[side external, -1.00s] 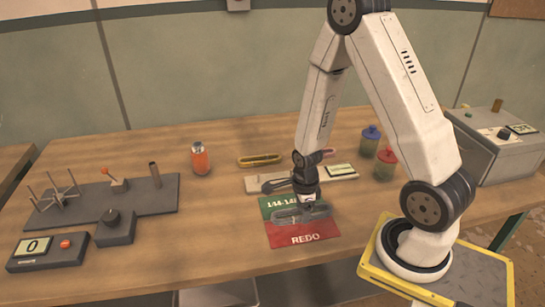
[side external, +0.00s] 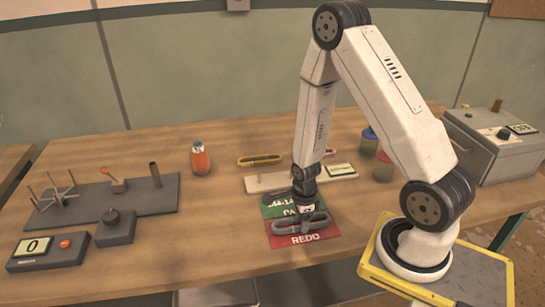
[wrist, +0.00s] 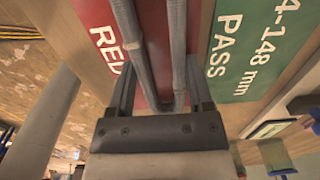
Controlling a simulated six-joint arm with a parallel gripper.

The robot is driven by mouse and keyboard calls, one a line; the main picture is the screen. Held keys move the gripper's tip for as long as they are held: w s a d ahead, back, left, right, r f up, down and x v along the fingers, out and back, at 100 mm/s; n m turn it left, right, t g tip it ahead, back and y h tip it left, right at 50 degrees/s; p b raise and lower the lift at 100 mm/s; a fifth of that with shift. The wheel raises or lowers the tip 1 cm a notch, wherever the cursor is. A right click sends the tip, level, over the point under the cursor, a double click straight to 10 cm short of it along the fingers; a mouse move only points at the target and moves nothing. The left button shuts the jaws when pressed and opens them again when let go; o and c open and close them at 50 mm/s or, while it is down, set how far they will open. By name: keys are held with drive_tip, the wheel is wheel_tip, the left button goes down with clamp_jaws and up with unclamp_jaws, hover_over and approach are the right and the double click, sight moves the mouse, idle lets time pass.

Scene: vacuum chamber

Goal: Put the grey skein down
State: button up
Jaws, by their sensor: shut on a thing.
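The grey skein (side external: 283,226) is a long loop lying across the red REDO mat (side external: 304,240), at the mat's upper part. My gripper (side external: 306,212) points down and is shut on it. In the wrist view, two grey strands of the skein (wrist: 177,50) run between the fingers of my gripper (wrist: 161,92), with the red mat (wrist: 152,25) behind them. The green PASS mat (side external: 279,207) borders the red one and also shows in the wrist view (wrist: 250,45). I cannot tell whether the skein touches the mat.
A pale board with a display (side external: 341,170) lies behind the mats. A yellow skein (side external: 259,160) is farther back. An orange bottle (side external: 200,159) and a grey fixture plate (side external: 135,196) stand left. Lidded jars (side external: 383,167) and a grey box (side external: 492,145) are right.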

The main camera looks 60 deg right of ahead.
drive_tip(key=shift+f, duration=0.15)
drive_tip(key=o, duration=1.2)
drive_tip(key=shift+r, duration=0.25)
drive_tip(key=shift+r, duration=5.95)
drive_tip(key=a+r+n+t, duration=0.1)
drive_tip(key=a+r+n, duration=0.1)
drive_tip(key=n, duration=0.7)
drive_tip(key=a+r+n, duration=0.2)
drive_tip(key=a+n, duration=0.3)
drive_tip(key=n, duration=0.4)
drive_tip(key=a+r+n+t, duration=0.1)
drive_tip(key=a+r+n, duration=0.1)
drive_tip(key=n, duration=0.7)
drive_tip(key=shift+w+a+t, duration=0.3)
drive_tip(key=shift+a, duration=0.35)
